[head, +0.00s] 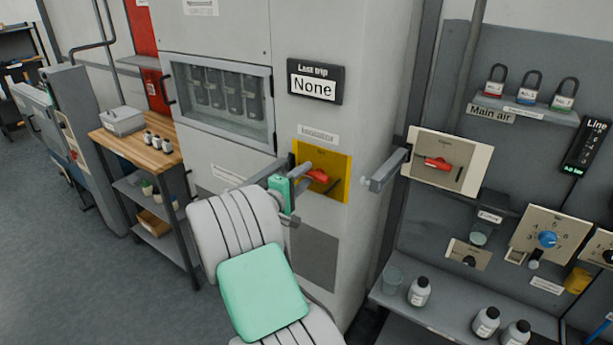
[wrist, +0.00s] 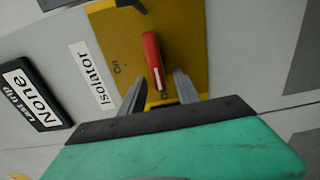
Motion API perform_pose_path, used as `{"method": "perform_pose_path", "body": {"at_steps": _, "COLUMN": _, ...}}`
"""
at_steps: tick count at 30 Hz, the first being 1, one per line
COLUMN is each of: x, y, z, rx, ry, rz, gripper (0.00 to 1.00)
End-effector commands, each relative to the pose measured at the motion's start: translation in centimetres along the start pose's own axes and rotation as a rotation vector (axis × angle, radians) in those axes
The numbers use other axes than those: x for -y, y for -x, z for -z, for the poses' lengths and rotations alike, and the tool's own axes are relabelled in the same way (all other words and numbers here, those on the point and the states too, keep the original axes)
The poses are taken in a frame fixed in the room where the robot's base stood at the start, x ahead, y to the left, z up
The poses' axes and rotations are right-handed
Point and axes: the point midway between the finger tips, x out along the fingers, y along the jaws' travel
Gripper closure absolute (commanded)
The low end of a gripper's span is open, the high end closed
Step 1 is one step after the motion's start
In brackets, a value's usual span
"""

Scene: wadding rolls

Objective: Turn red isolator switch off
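The red isolator switch (head: 319,176) is a red lever on a yellow plate (head: 337,163), under the "Isolator" label (head: 318,136) on the grey cabinet. In the wrist view the red lever (wrist: 152,58) points down toward my gripper (wrist: 158,92), near a small mark partly hidden there. An "On" mark (wrist: 117,68) sits to its left. My gripper's two grey fingers are apart, with the lever's tip showing between and ahead of them. I cannot tell whether they touch it. In the head view my gripper (head: 299,186) is at the plate's left side.
A similar red switch (head: 438,164) on a pale plate stands to the right, beside a grey bracket (head: 386,171) jutting out. A "Last trip" display (head: 315,83) reads "None" above. A wooden-topped bench (head: 142,150) stands left; bottles (head: 419,292) stand on a lower right shelf.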

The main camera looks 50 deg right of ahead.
Motion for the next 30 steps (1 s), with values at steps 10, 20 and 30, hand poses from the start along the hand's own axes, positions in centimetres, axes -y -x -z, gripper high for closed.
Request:
{"method": "perform_pose_path", "body": {"at_steps": 10, "x": 0.2, "y": 6.2, "z": 0.1, "rx": -0.002, "ry": 0.002, "rz": 0.0, "gripper": 0.62}}
{"method": "perform_pose_path", "body": {"at_steps": 20, "x": 0.1, "y": 6.5, "z": 0.0, "rx": 0.0, "ry": 0.001, "rz": 0.0, "gripper": 0.62}}
{"method": "perform_pose_path", "body": {"at_steps": 30, "x": 9.7, "y": 8.4, "z": -2.6, "rx": 0.169, "ry": -0.29, "rz": 0.317, "gripper": 0.62}}
